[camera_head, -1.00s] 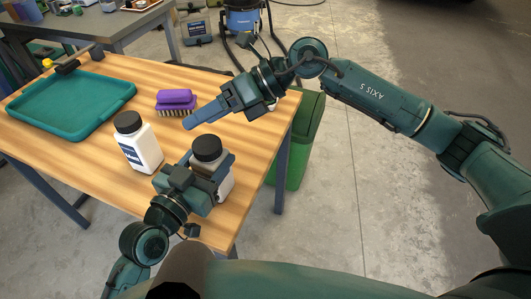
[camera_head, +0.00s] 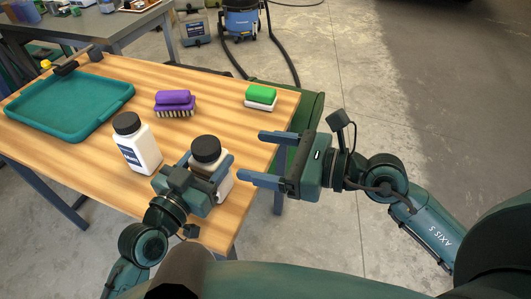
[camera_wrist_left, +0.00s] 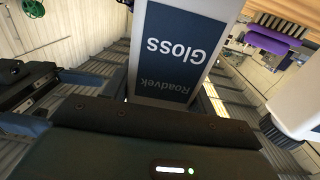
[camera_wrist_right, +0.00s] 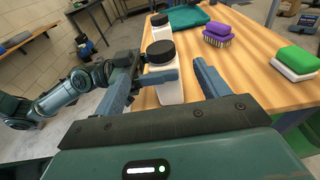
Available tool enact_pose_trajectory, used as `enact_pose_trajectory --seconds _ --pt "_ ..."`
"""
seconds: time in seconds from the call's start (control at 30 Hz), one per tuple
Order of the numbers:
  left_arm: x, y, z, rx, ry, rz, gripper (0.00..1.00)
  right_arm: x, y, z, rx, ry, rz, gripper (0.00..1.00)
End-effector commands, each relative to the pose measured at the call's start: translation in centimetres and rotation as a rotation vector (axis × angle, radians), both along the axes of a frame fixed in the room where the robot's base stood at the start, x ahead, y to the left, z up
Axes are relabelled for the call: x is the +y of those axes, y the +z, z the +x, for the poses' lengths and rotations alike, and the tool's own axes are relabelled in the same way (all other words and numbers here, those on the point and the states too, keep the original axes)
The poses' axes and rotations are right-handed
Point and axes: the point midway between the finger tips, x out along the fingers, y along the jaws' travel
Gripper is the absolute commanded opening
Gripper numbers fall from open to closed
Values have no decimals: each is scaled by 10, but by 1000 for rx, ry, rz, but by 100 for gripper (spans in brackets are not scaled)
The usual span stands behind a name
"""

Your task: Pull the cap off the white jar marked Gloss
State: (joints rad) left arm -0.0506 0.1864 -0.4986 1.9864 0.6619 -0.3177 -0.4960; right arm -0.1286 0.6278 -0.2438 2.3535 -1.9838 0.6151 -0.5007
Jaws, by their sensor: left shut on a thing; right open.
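The white jar marked Gloss (camera_head: 222,186) stands upright near the table's front right edge, its black cap (camera_head: 207,149) on. Its dark label (camera_wrist_left: 172,55) fills the left wrist view. My left gripper (camera_head: 208,166) is shut on the jar's body, below the cap. My right gripper (camera_head: 252,157) is open and empty, to the right of the jar and apart from it, with its fingers pointing left towards it. In the right wrist view the capped jar (camera_wrist_right: 168,90) shows ahead, between the open fingers.
A second white jar (camera_head: 139,152) with a black cap stands left of the Gloss jar. A purple brush (camera_head: 175,104), a green-and-white block (camera_head: 261,97) and a teal tray (camera_head: 70,130) lie further back on the wooden table (camera_head: 205,88). A green bin stands beyond the right edge.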

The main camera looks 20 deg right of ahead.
Motion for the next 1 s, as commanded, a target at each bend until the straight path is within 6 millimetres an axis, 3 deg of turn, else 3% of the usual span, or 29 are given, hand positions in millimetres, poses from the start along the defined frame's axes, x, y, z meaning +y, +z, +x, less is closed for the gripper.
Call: enact_pose_trajectory --seconds 0.17,0.6,1.0 --pt "0 0 0 1 -1 1 15 11 -2 9 -6 -5 0 74" --pt "0 0 0 1 -1 0 15 76 -14 54 -4 -3 0 74" --pt "0 0 0 1 -1 0 15 95 -18 68 -2 -3 -3 74"
